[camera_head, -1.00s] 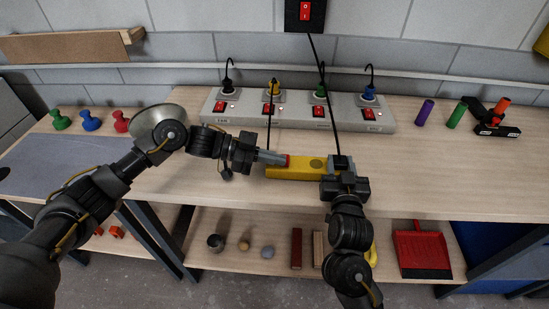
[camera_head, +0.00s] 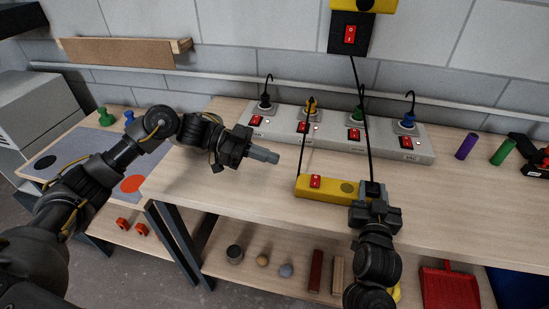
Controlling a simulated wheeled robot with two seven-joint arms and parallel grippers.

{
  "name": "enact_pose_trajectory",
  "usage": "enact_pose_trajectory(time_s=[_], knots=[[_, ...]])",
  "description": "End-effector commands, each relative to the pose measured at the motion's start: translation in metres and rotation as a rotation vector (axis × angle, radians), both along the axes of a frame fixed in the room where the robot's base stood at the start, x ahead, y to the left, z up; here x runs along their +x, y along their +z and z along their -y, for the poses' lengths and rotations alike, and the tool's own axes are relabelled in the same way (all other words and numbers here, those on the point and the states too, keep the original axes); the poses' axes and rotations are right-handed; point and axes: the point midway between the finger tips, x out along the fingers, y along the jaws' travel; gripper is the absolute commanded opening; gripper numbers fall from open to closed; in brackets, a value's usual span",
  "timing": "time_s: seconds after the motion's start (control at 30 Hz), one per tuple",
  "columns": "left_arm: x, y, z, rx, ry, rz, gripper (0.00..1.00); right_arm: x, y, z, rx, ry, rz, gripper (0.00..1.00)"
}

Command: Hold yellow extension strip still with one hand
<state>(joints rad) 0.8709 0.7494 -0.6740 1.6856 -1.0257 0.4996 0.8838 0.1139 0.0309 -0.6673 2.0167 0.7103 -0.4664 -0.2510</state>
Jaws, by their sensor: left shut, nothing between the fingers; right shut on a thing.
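The yellow extension strip (camera_head: 328,189) lies near the front edge of the table, with a red switch (camera_head: 315,182) at its left end and a dark round spot further right. My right gripper (camera_head: 371,192) is shut on the strip at its right end and covers that end. My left gripper (camera_head: 272,157) is shut and empty, above the table to the left of the strip and apart from it.
A grey power strip (camera_head: 333,135) with several plugs and red switches stands behind. Black cords hang in front of it, one from the wall switch box (camera_head: 350,36). Purple (camera_head: 466,146) and green (camera_head: 502,151) cylinders stand at right. The table (camera_head: 205,170) left of my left gripper is clear.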

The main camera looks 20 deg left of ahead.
Motion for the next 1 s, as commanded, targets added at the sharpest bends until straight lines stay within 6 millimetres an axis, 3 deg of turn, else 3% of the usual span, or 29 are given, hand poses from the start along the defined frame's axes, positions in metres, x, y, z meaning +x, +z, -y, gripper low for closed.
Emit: enact_pose_trajectory(time_s=[0.27, 0.3, 0.5, 0.8, 1.0], knots=[[0.0, 0.0, 0.0, -0.001, 0.0, 0.001, 0.0, 0.0, 0.0, 0.0, -0.001, 0.0, 0.0, 0.04], [0.0, 0.0, 0.0, -0.001, 0.0, 0.001, 0.0, 0.0, 0.0, 0.0, -0.001, 0.0, 0.0, 0.37], [0.0, 0.0, 0.0, -0.001, 0.0, 0.001, 0.0, 0.0, 0.0, 0.0, -0.001, 0.0, 0.0, 0.62], [0.0, 0.0, 0.0, -0.001, 0.0, 0.001, 0.0, -0.002, 0.0, 0.0, 0.0, 0.0, 0.0, 0.62], [0.0, 0.0, 0.0, -0.001, 0.0, 0.001, 0.0, -0.03, -0.001, 0.0, 0.003, 0.002, -0.002, 0.62]])
